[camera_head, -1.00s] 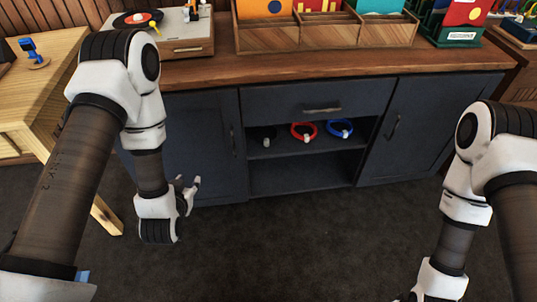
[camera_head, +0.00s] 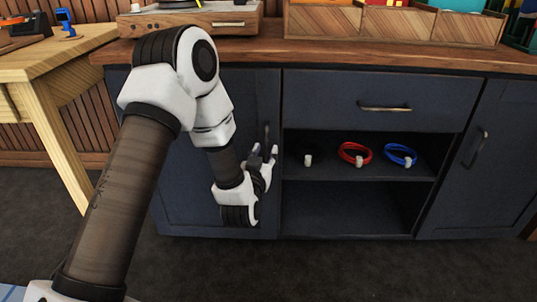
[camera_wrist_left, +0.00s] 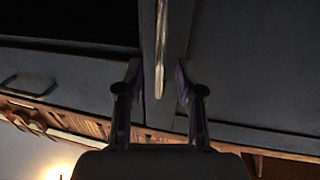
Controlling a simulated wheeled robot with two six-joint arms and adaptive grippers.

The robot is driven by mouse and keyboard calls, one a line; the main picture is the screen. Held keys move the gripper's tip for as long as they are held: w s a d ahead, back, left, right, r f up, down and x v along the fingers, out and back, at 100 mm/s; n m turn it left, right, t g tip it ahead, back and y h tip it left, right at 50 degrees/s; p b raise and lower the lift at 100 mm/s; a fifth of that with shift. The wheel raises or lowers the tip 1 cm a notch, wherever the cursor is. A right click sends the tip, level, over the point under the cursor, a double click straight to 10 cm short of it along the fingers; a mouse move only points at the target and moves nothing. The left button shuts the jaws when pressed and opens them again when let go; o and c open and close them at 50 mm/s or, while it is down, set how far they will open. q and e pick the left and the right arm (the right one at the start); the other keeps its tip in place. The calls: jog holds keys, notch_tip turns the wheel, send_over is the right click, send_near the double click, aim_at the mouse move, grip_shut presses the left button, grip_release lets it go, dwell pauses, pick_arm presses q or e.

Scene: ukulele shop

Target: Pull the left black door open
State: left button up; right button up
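The left black door (camera_head: 185,180) of the dark cabinet looks shut, partly covered by my left arm in the head view. Its upright handle (camera_head: 267,135) is near the door's right edge. My left gripper (camera_head: 264,152) is at this handle. In the left wrist view the door is the dark panel on the right (camera_wrist_left: 250,60). The handle (camera_wrist_left: 161,50) reaches down between the two spread fingers (camera_wrist_left: 157,78), with a gap on each side. The gripper is open and holds nothing. My right gripper is out of view.
The cabinet's drawer (camera_head: 375,103) is shut. Open shelves below hold black, red (camera_head: 354,154) and blue (camera_head: 400,154) ring-shaped items. A wooden table (camera_head: 50,75) stands at the left. Dark floor (camera_head: 330,265) in front is clear.

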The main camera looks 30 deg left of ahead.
aim_at(267, 148)
pick_arm(q)
jog(key=x, duration=0.3)
jog(key=shift+w+b, duration=0.15)
jog(key=shift+b, duration=0.2)
grip_shut()
